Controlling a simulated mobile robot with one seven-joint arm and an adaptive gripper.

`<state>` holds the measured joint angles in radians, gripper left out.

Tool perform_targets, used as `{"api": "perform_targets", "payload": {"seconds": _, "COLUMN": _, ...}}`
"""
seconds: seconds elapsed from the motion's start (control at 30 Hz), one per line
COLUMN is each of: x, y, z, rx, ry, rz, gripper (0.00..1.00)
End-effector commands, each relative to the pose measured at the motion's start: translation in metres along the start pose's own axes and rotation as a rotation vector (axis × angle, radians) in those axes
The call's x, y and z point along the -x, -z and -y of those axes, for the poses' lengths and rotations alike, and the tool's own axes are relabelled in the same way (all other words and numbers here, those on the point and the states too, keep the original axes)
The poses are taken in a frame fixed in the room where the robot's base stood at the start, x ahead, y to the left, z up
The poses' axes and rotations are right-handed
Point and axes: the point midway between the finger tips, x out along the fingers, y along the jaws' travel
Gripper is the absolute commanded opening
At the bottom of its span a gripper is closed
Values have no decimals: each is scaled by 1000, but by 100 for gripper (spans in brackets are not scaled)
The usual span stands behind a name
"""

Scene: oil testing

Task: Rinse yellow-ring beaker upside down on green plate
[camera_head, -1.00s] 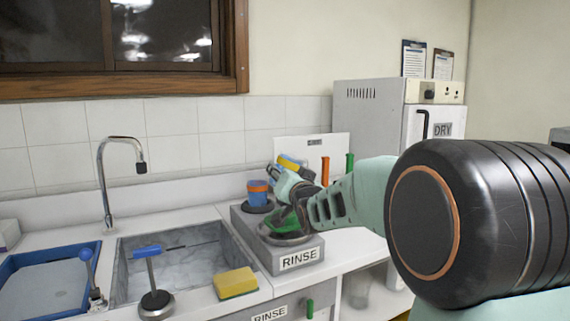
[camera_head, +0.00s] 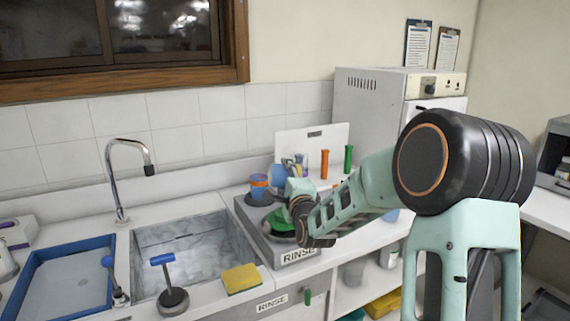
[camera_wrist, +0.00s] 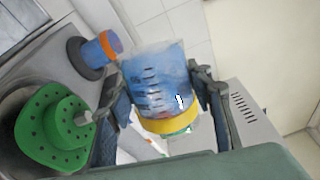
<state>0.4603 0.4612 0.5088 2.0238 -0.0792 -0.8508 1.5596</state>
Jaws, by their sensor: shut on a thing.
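The yellow-ring beaker (camera_wrist: 155,85) is a clear vessel with blue tint and dark graduation marks. My gripper (camera_wrist: 168,90) is shut on it, one finger on each side, with the yellow ring (camera_wrist: 168,122) towards the wrist camera. In the head view my gripper (camera_head: 298,190) is above and beside the rinse station, and the beaker is mostly hidden there. The green plate (camera_head: 284,228) with holes sits in the front round well of the station; it also shows at the left of the wrist view (camera_wrist: 50,130). The beaker is apart from the plate.
The grey rinse station (camera_head: 298,256) stands right of the sink (camera_head: 190,250). An orange-ring blue beaker (camera_head: 259,186) stands on its rear round spot. A yellow sponge (camera_head: 241,279) lies at the counter's front edge. Orange (camera_head: 324,164) and green (camera_head: 348,158) tubes stand behind. A white dryer (camera_head: 380,115) is at the back.

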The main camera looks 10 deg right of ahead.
Motion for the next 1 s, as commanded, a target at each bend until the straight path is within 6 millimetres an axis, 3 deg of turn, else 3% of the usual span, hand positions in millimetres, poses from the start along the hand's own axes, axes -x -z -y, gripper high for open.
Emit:
{"api": "perform_targets", "payload": {"seconds": 0.63, "x": 0, "y": 1, "z": 8, "rx": -912, "ry": -1, "rz": -2, "gripper": 21}}
{"api": "perform_targets", "payload": {"seconds": 0.93, "x": 0, "y": 5, "z": 1, "rx": -1416, "ry": 3, "rz": -2, "gripper": 21}}
{"api": "perform_targets", "payload": {"seconds": 1.0, "x": 0, "y": 6, "z": -14, "rx": -1427, "ry": 0, "rz": -1, "gripper": 21}}
